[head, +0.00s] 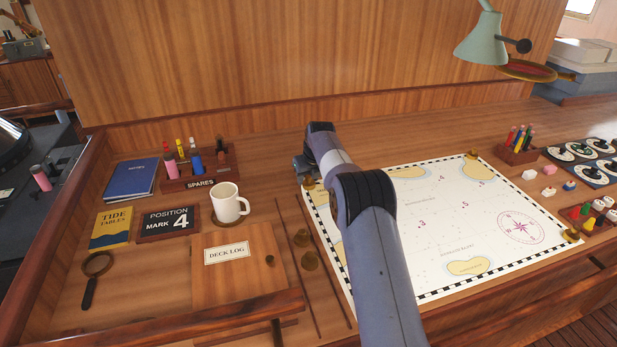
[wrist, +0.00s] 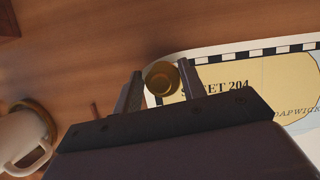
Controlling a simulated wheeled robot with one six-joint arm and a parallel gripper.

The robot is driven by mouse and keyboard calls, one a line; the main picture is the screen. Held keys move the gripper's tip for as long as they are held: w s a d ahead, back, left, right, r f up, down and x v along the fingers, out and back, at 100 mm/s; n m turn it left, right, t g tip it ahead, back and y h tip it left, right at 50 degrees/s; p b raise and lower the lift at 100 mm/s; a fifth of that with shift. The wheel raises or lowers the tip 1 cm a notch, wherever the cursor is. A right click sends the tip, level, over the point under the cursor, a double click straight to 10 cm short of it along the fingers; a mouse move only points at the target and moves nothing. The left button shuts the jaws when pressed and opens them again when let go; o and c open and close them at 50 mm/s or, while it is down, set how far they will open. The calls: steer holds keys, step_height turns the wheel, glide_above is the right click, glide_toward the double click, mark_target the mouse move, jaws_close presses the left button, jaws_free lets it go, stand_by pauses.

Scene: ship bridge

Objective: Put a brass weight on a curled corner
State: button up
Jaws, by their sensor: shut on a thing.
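My gripper (head: 307,180) is at the chart's far-left corner, shut on a brass weight (head: 309,184). In the wrist view the held weight (wrist: 162,78) is between the fingertips, over the corner of the chart (wrist: 220,58); I cannot tell whether it touches the paper. One brass weight (head: 472,155) sits on the far-right corner and another (head: 571,235) on the near-right corner.
A white mug (head: 229,203) on a coaster stands left of my gripper, near the spares rack (head: 200,170). The deck log lid (head: 235,268) is in front. A pencil holder (head: 518,148) and small coloured pieces lie at the right. A lamp (head: 483,38) hangs over the back.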

steer(key=shift+f, duration=0.35)
stand_by(0.3)
steer(key=o, duration=1.2)
steer(key=b+v, duration=0.2)
steer(key=v, duration=0.8)
steer(key=shift+s+r, duration=0.2)
steer(key=shift+r, duration=0.15)
steer(key=shift+f, duration=0.1)
steer(key=p+x, duration=0.2)
steer(key=x, duration=0.8)
steer(key=shift+w+f, duration=0.2)
steer(key=shift+f, duration=0.1)
steer(key=shift+r, duration=0.2)
